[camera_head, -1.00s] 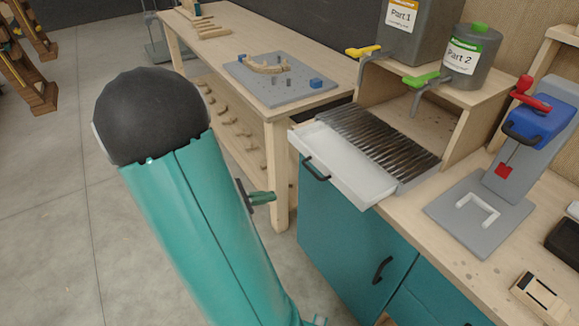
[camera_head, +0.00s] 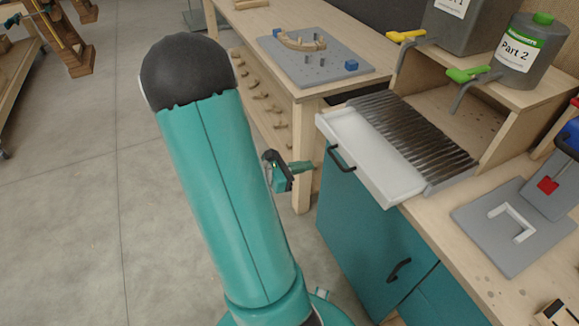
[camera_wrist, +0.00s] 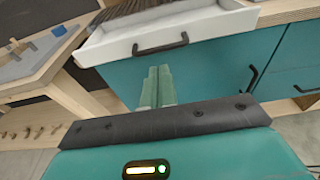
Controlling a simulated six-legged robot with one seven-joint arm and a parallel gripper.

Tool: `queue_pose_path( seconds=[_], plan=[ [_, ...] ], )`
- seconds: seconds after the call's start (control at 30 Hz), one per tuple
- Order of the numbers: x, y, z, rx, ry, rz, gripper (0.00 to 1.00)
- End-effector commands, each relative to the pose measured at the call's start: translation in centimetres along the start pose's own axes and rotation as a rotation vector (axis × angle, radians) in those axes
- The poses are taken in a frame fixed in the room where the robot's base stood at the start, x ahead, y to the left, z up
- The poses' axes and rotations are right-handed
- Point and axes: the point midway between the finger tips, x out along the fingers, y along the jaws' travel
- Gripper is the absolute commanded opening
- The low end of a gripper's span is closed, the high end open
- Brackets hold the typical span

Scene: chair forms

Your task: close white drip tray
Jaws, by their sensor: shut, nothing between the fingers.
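The white drip tray (camera_head: 372,158) juts out from under the dark slatted grate (camera_head: 418,130) on the workbench, above the teal cabinet. A black handle (camera_head: 340,158) is on its front face. In the wrist view the white tray (camera_wrist: 190,29) is at the top, with its black handle (camera_wrist: 160,45) toward me. My gripper (camera_wrist: 157,72) is shut and empty, its green fingers pointing toward the tray front, below the handle in the picture. In the head view my gripper (camera_head: 305,166) shows just left of the tray, apart from the handle, partly hidden by my arm.
A wooden table (camera_head: 300,85) with a grey board (camera_head: 312,62) stands at the back left. Two containers with yellow (camera_head: 405,36) and green (camera_head: 470,74) taps sit above the bench. The teal cabinet (camera_head: 365,235) is below the tray. Open floor (camera_head: 80,220) lies left.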

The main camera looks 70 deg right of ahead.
Motion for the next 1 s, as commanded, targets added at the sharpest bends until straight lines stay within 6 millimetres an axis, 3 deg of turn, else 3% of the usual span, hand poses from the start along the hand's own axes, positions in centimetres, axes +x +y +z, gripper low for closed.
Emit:
queue_pose_path(
  seconds=[0.1, 0.33, 0.87, 1.0],
  plan=[
    [2.6, -0.1, 0.0, 0.000, 0.000, -0.005, 0.00],
    [6.2, 0.2, 0.0, -0.001, 0.000, -0.001, 0.00],
    [7.4, 0.4, 0.1, 0.000, 0.000, 0.003, 0.00],
    [9.3, 0.5, 0.4, 0.001, -0.001, 0.001, 0.00]
  ],
)
